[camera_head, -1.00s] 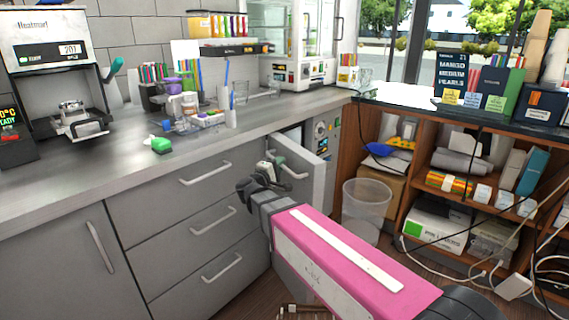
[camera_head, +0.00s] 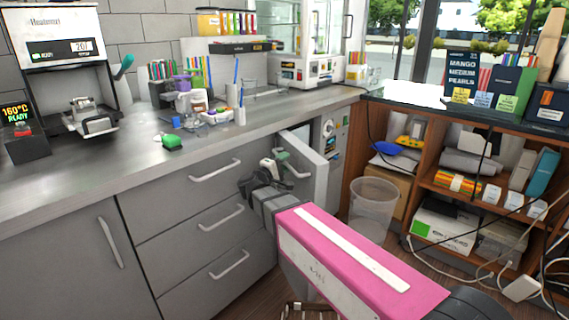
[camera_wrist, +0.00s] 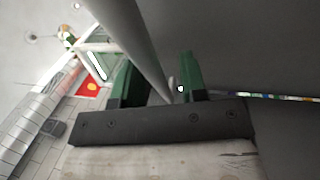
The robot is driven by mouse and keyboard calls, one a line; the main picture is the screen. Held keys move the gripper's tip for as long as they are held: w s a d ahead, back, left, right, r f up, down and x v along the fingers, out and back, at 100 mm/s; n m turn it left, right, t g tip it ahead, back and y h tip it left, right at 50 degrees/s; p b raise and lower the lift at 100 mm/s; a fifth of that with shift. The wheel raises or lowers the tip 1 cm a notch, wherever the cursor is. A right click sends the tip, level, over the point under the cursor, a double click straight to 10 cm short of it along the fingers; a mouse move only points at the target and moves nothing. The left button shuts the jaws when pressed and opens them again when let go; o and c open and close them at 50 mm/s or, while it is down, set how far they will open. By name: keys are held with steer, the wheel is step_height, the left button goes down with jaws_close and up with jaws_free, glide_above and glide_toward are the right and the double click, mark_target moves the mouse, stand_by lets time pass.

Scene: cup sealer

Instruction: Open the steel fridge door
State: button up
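The steel fridge door (camera_head: 318,181) stands ajar under the counter corner, to the right of the drawers. Its bar handle (camera_head: 297,173) is on the face toward me, and in the wrist view the pale grey handle bar (camera_wrist: 137,45) runs between my fingers. My gripper (camera_head: 274,160) is at this handle. In the wrist view my gripper (camera_wrist: 160,82) has its green fingers apart on either side of the bar, with a gap showing at the right finger. The fridge interior is mostly hidden behind the door.
Grey drawers (camera_head: 216,217) lie left of my gripper. A clear bin (camera_head: 373,207) stands on the floor right of the door, beside wooden shelves (camera_head: 480,190) with boxes and loose cables. The counter (camera_head: 130,168) above holds cups and machines.

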steer(key=shift+s+a, duration=0.1)
steer(key=v, duration=1)
steer(key=shift+s+a, duration=0.15)
steer(key=shift+s, duration=0.1)
steer(key=shift+f, duration=0.1)
